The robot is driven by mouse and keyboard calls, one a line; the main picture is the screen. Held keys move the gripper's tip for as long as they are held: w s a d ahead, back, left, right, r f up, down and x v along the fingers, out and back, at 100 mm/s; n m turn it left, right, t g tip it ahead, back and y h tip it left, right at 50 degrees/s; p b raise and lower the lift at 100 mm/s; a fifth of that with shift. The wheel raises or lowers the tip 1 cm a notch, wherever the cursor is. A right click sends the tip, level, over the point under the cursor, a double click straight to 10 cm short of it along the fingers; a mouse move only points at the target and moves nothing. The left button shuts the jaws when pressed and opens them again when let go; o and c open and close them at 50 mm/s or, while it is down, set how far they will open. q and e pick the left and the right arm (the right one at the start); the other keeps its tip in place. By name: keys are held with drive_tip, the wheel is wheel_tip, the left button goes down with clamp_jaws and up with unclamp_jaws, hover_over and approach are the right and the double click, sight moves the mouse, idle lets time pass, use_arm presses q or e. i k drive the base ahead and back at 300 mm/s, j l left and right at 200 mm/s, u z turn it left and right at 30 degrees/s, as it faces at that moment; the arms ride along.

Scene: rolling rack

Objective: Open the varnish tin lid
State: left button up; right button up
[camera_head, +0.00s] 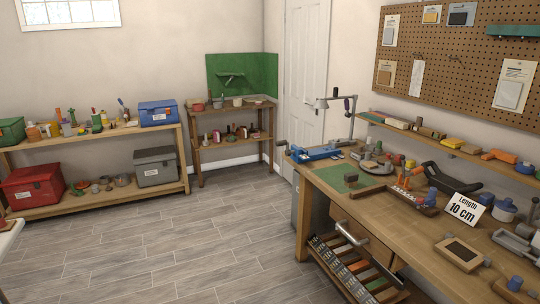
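I cannot pick out a varnish tin for certain. Small cans and bottles (68,128) stand on the upper board of the left shelf, too small to read. More small bottles and pots (232,132) stand on the back corner shelf. Neither of my grippers is in view.
The wooden workbench (415,218) on the right is crowded with tools and has a drawer (354,240). The left shelf holds red (33,186), grey (155,167) and blue (158,113) boxes. The grey plank floor (190,240) between is clear.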

sight(360, 151)
drive_tip(key=i+j, duration=0.15)
drive_tip(key=i, duration=0.7)
drive_tip(key=i+j+u, duration=0.15)
drive_tip(key=i, duration=0.7)
